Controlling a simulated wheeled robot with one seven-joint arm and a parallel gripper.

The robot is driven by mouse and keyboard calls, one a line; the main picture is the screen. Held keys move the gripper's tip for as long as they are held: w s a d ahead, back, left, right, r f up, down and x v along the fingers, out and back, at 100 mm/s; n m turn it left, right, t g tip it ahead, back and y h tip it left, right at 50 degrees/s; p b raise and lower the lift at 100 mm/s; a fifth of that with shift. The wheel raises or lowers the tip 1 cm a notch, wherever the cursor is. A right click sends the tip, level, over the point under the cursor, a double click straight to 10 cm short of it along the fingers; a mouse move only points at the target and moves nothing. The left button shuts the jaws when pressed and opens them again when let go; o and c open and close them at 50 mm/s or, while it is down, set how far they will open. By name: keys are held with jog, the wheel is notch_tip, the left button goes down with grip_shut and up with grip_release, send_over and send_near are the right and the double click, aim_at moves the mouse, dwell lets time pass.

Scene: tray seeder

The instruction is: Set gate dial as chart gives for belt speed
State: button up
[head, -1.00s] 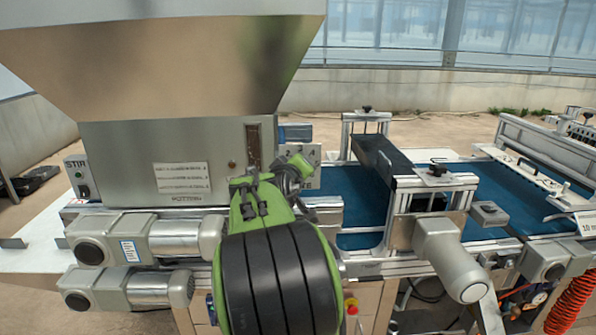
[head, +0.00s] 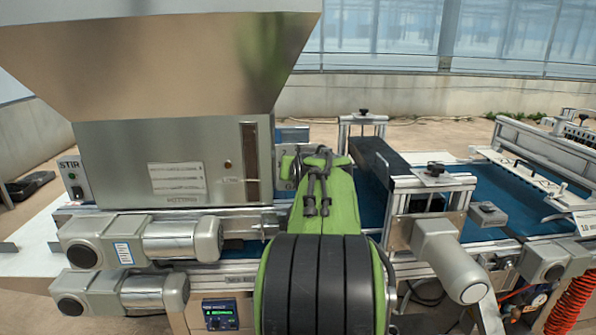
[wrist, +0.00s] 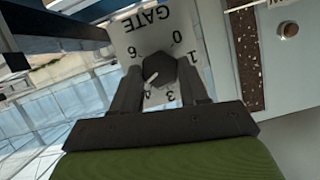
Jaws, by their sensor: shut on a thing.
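The gate dial is a dark knob (wrist: 160,70) on a white plate (wrist: 150,27) marked GATE, seen upside down in the wrist view. The numbers 0, 1, 3, 4 and 6 show; others are hidden by the fingers. The knob's white mark slants to the lower left, near the 4; its exact reading is unclear. My gripper (wrist: 161,80) is shut on the knob, one finger on each side. In the head view, my arm hides most of the dial plate (head: 286,160). A white chart label (head: 177,179) is on the hopper front, too small to read.
A blue display unit (head: 220,314) sits low, left of my arm; its digits are unreadable. The steel hopper (head: 150,75) stands at left with motors (head: 182,241) below. The blue belt (head: 485,240) and a crossbar frame (head: 432,182) lie to the right.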

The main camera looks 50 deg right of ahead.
jog(key=m, duration=0.1)
jog(key=m+t, duration=0.1)
jog(key=m+y, duration=0.1)
jog(key=shift+s+d+f+t, duration=0.1)
jog(key=shift+s+f+t, duration=0.15)
jog(key=shift+t, duration=0.15)
jog(key=shift+m, duration=0.3)
jog(key=o, duration=1.1)
jog(key=shift+w, duration=0.1)
jog(key=shift+c, duration=0.2)
jog(key=shift+r, duration=0.1)
jog(key=p+v, duration=0.1)
jog(key=v, duration=1.4)
jog(key=shift+s+p, duration=0.3)
jog(key=shift+s, duration=0.15)
jog(key=shift+r, duration=0.1)
